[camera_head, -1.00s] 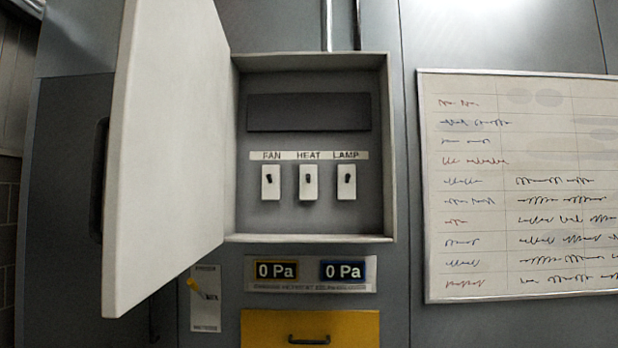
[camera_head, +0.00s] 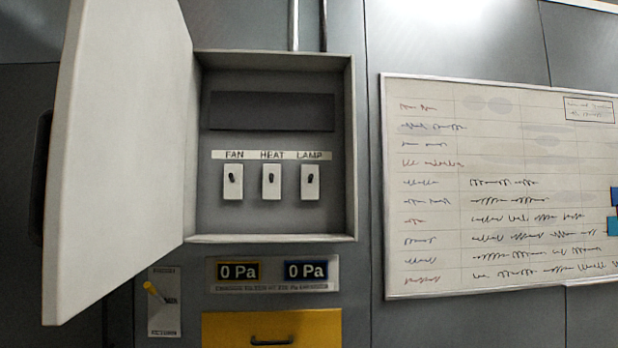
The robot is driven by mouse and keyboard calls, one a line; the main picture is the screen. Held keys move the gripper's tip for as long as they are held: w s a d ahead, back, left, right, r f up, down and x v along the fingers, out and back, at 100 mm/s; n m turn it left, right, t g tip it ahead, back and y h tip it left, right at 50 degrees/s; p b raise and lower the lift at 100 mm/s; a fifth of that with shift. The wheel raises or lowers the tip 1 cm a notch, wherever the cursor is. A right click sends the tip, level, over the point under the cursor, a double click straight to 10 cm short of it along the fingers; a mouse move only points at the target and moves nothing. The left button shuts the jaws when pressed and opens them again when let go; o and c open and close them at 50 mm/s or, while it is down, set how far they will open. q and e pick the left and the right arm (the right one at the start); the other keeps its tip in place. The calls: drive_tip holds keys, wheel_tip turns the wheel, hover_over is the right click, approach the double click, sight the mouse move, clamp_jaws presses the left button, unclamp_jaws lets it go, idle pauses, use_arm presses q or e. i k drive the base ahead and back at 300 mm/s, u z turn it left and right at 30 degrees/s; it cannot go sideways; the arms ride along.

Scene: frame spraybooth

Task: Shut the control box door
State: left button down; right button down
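The control box (camera_head: 349,150) is a grey box on the wall in the middle left of the head view. Its door (camera_head: 120,150) is a pale panel hinged on the box's left side, and it stands wide open, swung out toward me. A dark handle (camera_head: 41,175) shows at the door's far left edge. Inside the box are three switches labelled FAN (camera_head: 233,182), HEAT (camera_head: 271,182) and LAMP (camera_head: 310,182), below a dark panel (camera_head: 272,111). Neither of my grippers is in view.
Below the box are two displays reading 0 Pa (camera_head: 272,272), a yellow drawer-like panel (camera_head: 272,325) with a dark handle, and a small plate with a yellow lever (camera_head: 160,295). A whiteboard (camera_head: 500,240) with handwriting hangs on the right. The space before the box looks clear.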

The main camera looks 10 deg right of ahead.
sight(114, 201)
drive_tip(key=u, duration=1.1)
drive_tip(key=i, duration=0.8)
drive_tip(key=u, duration=2.35)
drive_tip(key=i, duration=0.45)
drive_tip(key=z, duration=3.55)
